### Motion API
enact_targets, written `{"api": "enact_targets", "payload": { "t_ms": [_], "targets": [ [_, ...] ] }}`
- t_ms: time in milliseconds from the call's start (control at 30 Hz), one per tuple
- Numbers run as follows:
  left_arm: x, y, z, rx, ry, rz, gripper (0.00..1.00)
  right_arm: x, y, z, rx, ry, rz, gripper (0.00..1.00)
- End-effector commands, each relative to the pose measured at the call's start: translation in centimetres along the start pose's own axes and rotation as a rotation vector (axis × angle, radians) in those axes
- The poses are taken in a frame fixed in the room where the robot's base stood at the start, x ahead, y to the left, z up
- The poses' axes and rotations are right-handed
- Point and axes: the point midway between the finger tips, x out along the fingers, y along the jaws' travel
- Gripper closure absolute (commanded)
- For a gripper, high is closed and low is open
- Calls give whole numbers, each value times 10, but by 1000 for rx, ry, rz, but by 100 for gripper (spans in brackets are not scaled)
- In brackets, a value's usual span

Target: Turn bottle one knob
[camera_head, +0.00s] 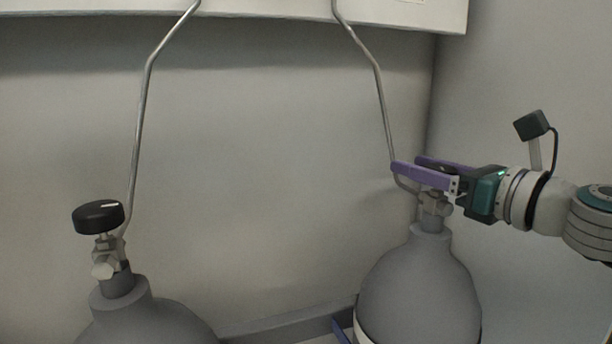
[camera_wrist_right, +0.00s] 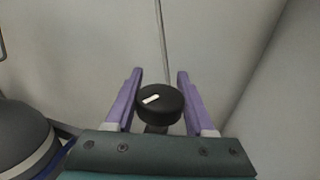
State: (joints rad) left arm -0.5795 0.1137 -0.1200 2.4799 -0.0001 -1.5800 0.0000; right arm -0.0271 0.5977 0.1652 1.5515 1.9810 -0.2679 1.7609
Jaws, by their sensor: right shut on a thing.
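Two grey gas bottles stand by the wall in the head view, one at left (camera_head: 150,322) and one at right (camera_head: 418,285). The left bottle's black round knob (camera_head: 98,216) with a white mark is free. My right gripper (camera_head: 407,163), with purple fingers, is at the top of the right bottle, shut on its knob. The fingers mostly hide that knob in the head view. In the right wrist view the black knob (camera_wrist_right: 160,104) sits between the two fingers, its white mark slanting slightly up to the right. My left gripper is not in view.
Thin metal pipes rise from the left bottle's valve (camera_head: 142,110) and the right bottle's valve (camera_head: 378,90) to a pale panel (camera_head: 250,12) above. A side wall (camera_head: 530,60) stands close on the right. The space between the bottles is clear.

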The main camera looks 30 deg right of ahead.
Motion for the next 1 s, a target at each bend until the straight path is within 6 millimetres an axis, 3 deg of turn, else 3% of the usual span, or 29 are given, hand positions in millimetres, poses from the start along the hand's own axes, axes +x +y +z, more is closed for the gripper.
{"api": "enact_targets", "payload": {
  "t_ms": [33, 500, 1000],
  "targets": [
    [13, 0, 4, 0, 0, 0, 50, 0, -1, -6, -1, -2, 42, 100],
    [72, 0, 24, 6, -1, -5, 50, -2, 12, -5, 0, -5, 474, 100],
    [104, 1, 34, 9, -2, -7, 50, -7, 20, -1, 3, -2, 738, 100]
  ]
}}
